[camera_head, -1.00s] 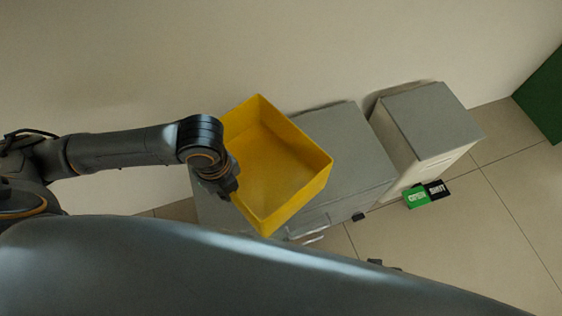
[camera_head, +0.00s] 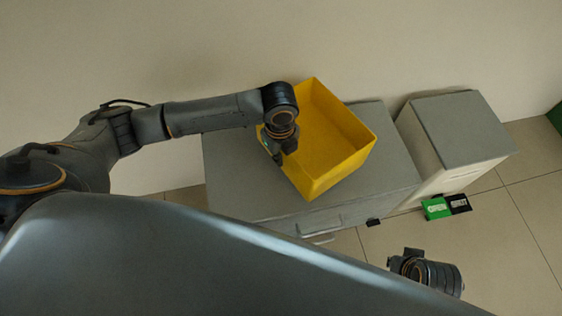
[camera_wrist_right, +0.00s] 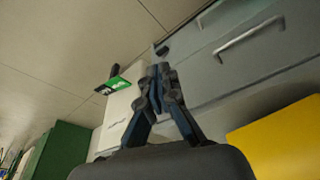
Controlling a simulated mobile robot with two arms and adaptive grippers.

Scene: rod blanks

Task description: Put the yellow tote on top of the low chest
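The yellow tote (camera_head: 335,158) is an open box in the middle of the head view, over the top of the low grey chest (camera_head: 250,190). Whether its base touches the chest top cannot be told. My left gripper (camera_head: 272,150) is at the tote's left wall and shut on it; its fingertips are largely hidden. In the right wrist view the tote (camera_wrist_right: 282,145) shows at lower right, and the chest front (camera_wrist_right: 225,60) with its bar handle is above. My right gripper (camera_wrist_right: 160,70) is shut and empty, its fingertips together, in front of the chest.
A pale cabinet with a grey top (camera_head: 460,130) stands right of the chest. A green and black sign (camera_head: 446,207) is at its front foot. The wall is close behind. A green block (camera_wrist_right: 60,150) shows at left in the right wrist view. Tiled floor is clear at right.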

